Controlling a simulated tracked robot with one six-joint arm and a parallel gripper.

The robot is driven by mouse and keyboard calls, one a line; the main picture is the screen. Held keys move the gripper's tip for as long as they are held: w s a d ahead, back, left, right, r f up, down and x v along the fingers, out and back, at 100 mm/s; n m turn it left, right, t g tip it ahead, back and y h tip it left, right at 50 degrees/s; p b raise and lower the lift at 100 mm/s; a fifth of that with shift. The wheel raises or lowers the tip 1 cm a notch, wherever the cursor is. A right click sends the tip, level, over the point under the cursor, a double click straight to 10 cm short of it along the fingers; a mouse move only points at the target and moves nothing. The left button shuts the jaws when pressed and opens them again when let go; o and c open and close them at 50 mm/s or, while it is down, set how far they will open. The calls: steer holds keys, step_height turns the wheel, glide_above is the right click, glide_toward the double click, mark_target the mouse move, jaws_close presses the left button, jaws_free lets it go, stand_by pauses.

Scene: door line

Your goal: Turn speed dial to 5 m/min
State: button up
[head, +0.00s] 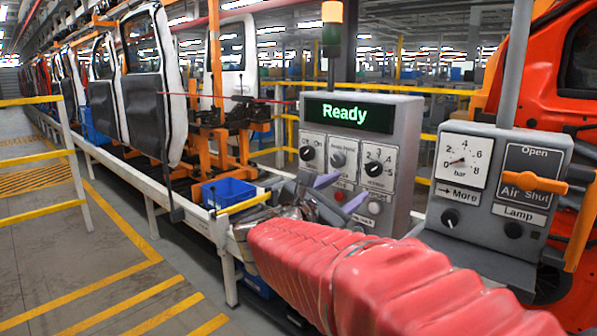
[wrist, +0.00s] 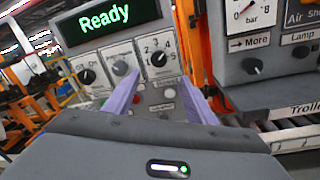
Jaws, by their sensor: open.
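The speed dial (head: 374,168) is a black knob on a white plate numbered up to 5, at the right of the panel's row of controls. It also shows in the wrist view (wrist: 158,59). I cannot tell for sure which number its mark points to. My gripper (head: 341,191), with purple fingers, is open and empty in front of the panel, below and left of the dial in the head view. In the wrist view the fingertips (wrist: 160,77) stand apart on either side, just below the dial, with no visible contact.
The grey control panel (head: 400,130) has a lit "Ready" display (head: 346,115), two other knobs (head: 307,153) (head: 338,159) and buttons below. To its right stands a box with a gauge (head: 461,162) and an orange handle (head: 534,182). A blue bin (head: 228,192) sits left.

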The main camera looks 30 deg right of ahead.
mark_target(373, 171)
steer(key=shift+d, duration=0.15)
steer(key=x, duration=1.3)
steer(key=shift+w+d, duration=0.15)
steer(key=shift+d, duration=0.1)
steer(key=shift+c, duration=0.5)
steer(key=shift+f, duration=0.1)
steer(key=c, duration=0.9)
steer(key=shift+a, duration=0.2)
steer(key=shift+c, duration=0.2)
steer(key=shift+d, duration=0.15)
